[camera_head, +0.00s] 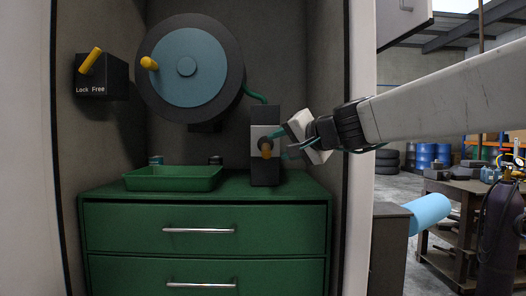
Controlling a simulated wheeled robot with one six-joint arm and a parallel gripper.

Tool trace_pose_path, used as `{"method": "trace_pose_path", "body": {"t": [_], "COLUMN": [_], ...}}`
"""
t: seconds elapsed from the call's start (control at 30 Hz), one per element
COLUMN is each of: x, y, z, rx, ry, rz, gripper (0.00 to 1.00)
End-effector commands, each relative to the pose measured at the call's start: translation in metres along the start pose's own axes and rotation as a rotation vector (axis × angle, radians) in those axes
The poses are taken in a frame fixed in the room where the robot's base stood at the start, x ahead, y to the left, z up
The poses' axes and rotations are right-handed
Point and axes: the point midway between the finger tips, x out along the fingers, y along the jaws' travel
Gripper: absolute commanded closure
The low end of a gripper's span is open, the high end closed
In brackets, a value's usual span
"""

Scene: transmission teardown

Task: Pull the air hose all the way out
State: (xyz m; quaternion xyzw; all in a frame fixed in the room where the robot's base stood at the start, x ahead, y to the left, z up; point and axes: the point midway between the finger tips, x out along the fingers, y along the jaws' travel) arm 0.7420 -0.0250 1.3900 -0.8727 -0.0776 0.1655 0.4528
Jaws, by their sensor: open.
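The hose reel (187,68), a dark drum with a blue face and a yellow crank knob, is mounted on the back wall of the alcove. The green air hose (255,94) runs from its lower right side down to a dark upright block (265,178) on the cabinet top. An orange-yellow hose end (266,151) shows at the front of this block. My gripper (291,144) is open, just right of the hose end, with its fingers toward it. I cannot tell whether they touch it.
A box marked Lock and Free (104,77) with a yellow lever is on the left wall. A green tray (173,178) sits on the green drawer cabinet (204,246). The alcove's right wall edge (358,225) is close below my arm. A workbench (456,215) stands outside at right.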

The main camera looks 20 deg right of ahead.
Motion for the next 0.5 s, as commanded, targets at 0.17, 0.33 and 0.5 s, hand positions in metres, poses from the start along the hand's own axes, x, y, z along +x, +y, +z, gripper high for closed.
{"method": "trace_pose_path", "body": {"t": [0.17, 0.33, 0.5], "x": [0.030, 0.055, 0.067], "y": [0.001, 0.001, 0.000], "z": [0.002, 0.002, 0.002], "rx": [0.001, 0.000, -0.001], "ry": [-0.005, -0.006, -0.005], "rz": [0.002, 0.002, 0.001], "gripper": [0.56, 0.56, 0.56]}}
